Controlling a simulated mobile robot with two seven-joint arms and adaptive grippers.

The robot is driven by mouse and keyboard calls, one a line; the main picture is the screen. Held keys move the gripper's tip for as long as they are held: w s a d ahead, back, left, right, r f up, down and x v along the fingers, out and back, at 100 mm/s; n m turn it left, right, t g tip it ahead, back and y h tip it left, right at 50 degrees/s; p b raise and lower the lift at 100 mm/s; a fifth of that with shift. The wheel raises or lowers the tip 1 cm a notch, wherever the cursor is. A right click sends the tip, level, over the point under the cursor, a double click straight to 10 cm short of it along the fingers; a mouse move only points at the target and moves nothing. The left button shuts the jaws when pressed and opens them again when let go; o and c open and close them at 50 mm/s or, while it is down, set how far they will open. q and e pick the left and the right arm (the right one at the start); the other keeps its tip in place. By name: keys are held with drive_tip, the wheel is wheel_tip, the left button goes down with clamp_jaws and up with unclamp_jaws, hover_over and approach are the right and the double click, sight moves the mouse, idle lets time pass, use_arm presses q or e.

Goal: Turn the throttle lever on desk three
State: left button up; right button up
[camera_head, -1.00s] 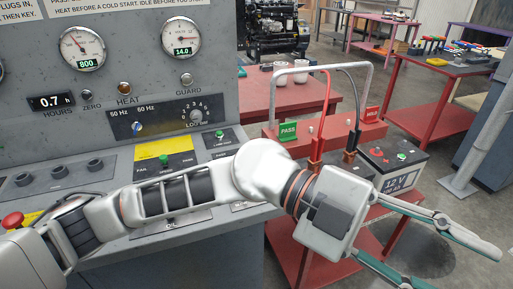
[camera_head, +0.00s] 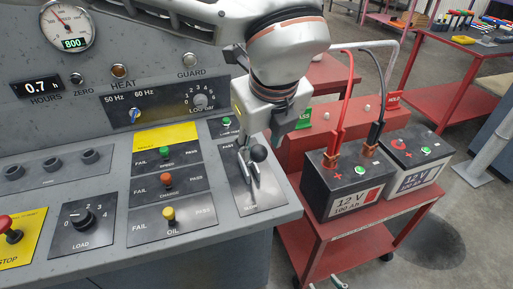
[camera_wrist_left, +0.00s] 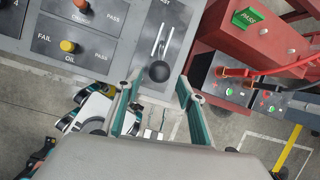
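The throttle lever (camera_head: 258,153) has a black ball knob and stands on a grey slotted plate at the console's right end. In the left wrist view the knob (camera_wrist_left: 159,71) lies just beyond the fingertips, between their lines, with two pale metal strips above it. My left gripper (camera_head: 262,138) points down over this plate, close to the knob. It is open and empty, its teal fingers (camera_wrist_left: 158,84) spread wide. I cannot tell whether a finger touches the knob. Only a small part of what looks like my right gripper (camera_head: 335,283) shows at the bottom edge.
The console holds a load dial (camera_head: 83,217), indicator lamps and a red stop button (camera_head: 9,228). To the right, a red cart (camera_head: 330,232) carries two batteries (camera_head: 345,185) with red and black cables. A red bench (camera_head: 445,95) stands farther back.

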use_arm(q)
drive_tip(key=shift+w+a+r, duration=0.1)
drive_tip(key=shift+w+a, duration=0.15)
drive_tip(key=shift+w, duration=0.1)
drive_tip(key=shift+p+x, duration=0.35)
drive_tip(key=shift+x, duration=3.45)
clamp_jaws()
